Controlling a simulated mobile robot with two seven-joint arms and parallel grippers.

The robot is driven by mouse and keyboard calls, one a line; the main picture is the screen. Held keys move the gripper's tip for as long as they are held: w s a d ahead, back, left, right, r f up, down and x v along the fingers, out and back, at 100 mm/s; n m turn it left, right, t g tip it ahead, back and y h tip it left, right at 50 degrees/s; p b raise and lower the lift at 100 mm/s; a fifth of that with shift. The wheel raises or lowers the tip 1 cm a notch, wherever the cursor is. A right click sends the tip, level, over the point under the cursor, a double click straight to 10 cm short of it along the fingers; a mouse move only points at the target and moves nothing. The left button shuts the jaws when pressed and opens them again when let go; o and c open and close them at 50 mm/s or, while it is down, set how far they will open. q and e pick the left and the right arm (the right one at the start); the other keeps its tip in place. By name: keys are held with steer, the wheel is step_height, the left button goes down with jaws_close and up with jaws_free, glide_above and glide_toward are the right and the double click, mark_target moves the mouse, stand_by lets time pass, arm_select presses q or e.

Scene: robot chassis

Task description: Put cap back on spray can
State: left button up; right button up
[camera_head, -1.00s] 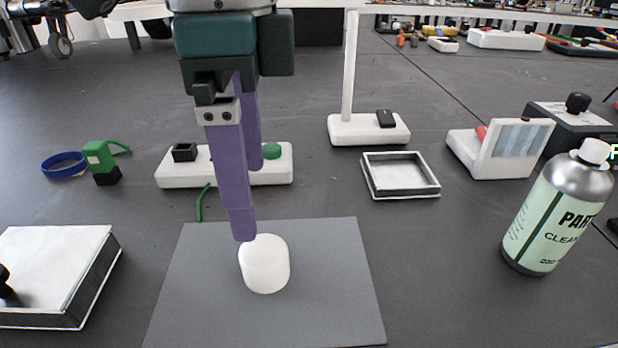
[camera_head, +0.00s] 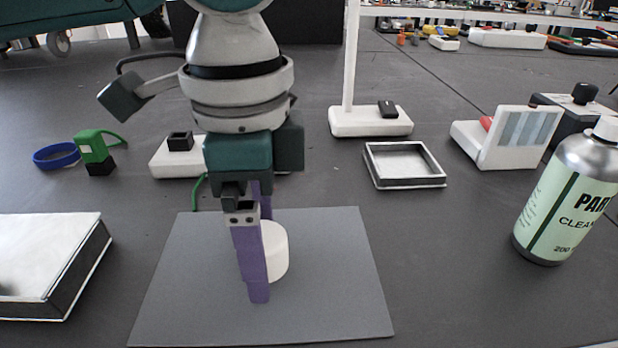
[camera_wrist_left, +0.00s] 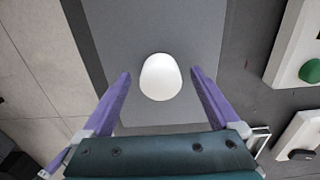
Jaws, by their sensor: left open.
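The white rounded cap (camera_head: 275,252) stands on the grey mat (camera_head: 330,290), its left part hidden by a purple finger in the head view. My left gripper (camera_head: 260,255) points down at the cap, open, with one finger on the near side and the other mostly hidden behind. In the left wrist view the cap (camera_wrist_left: 160,77) lies between the two spread fingertips, with a gap on each side. The spray can (camera_head: 565,200), pale green with a silver shoulder and white top, stands upright at the right, off the mat. My right gripper is not in view.
A white box (camera_head: 50,255) lies left of the mat. Behind it are a blue ring (camera_head: 57,156), a green device (camera_head: 95,150) and a white block (camera_head: 175,160). A shallow tray (camera_head: 405,185) and a white stand (camera_head: 370,122) are behind right. Floor between mat and can is clear.

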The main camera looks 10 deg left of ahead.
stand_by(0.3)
arm_select(q)
steer(key=c, duration=1.4)
step_height(320, 180, up, 20)
steer(key=p, duration=0.5)
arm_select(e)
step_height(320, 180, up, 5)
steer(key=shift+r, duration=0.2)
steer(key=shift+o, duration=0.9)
